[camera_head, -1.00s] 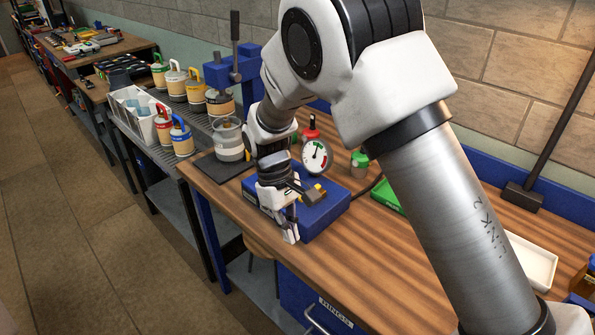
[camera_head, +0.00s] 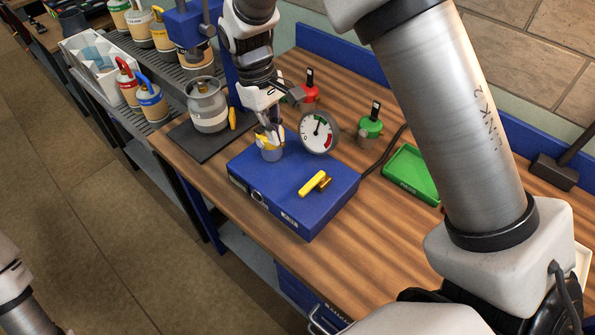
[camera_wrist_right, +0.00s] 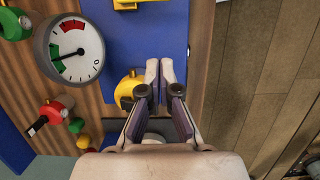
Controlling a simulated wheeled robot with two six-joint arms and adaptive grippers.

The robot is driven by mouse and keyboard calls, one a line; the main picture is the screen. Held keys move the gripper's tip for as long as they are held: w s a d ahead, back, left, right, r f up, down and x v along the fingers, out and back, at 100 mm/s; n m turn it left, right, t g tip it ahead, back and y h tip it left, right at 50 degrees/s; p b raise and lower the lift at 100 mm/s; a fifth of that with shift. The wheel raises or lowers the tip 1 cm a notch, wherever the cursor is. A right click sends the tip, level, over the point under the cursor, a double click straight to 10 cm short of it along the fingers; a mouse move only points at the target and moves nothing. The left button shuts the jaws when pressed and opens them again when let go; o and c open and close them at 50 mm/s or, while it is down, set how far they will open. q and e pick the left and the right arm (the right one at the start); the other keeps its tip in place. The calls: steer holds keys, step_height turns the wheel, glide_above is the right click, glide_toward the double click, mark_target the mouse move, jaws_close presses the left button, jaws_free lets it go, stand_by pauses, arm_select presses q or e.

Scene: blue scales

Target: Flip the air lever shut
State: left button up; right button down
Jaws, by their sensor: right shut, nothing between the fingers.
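A blue box (camera_head: 262,195) stands on the wooden table and carries two yellow parts. One yellow lever (camera_head: 315,183) lies on its top towards the right; part of it shows at the top edge of the wrist view (camera_wrist_right: 135,5). A second yellow part (camera_wrist_right: 128,88) is beside my right gripper's fingers, partly hidden by them in the head view. I cannot tell which is the air lever. My right gripper (camera_head: 268,138) is shut and empty over the box's left part; its fingertips (camera_wrist_right: 160,72) show close together in the wrist view. My left gripper is out of view.
A round dial gauge (camera_head: 318,132) stands behind the box. Red and green-capped fittings (camera_head: 370,127) are further back. A grey canister (camera_head: 208,105) stands on a dark mat at left. A green tray (camera_head: 412,172) lies at right. The table's front right is clear.

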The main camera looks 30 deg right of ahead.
mark_target(312, 184)
steer(key=p+x, duration=0.1)
steer(key=x, duration=0.3)
steer(key=p+x, duration=0.1)
steer(key=x, duration=0.4)
steer(key=shift+w+d+f+p, duration=0.15)
steer(key=shift+w+f+p, duration=0.1)
steer(key=shift+p, duration=0.1)
steer(key=s, duration=0.1)
steer(key=s+d+p, duration=0.1)
steer(key=s, duration=0.1)
steer(key=shift+d+f+p, duration=0.2)
steer(key=shift+f+p, duration=0.15)
steer(key=shift+p, duration=0.05)
steer(key=shift+s+d, duration=0.1)
steer(key=shift+s, duration=0.3)
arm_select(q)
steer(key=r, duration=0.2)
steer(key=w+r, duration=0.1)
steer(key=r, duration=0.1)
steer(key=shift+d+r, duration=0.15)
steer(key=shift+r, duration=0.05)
arm_select(e)
steer(key=shift+f, duration=0.1)
